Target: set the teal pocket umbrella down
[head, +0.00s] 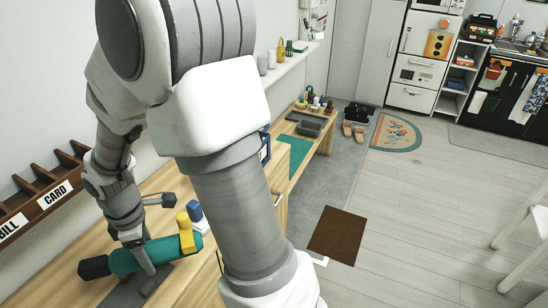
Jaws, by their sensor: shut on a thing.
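The teal pocket umbrella (124,261) lies across the lower left of the head view, level or nearly so, over the wooden cabinet top. It has a dark end at its left. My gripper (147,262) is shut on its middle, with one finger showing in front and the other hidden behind. A dark grey flat piece (128,291) shows below the umbrella. I cannot tell whether the umbrella touches it.
A brown wall rack (41,203) labelled BILL and CARD hangs at left. A lower bench (322,147) with a grey tray (309,128) stands beyond. A brown mat (337,235) lies on open floor.

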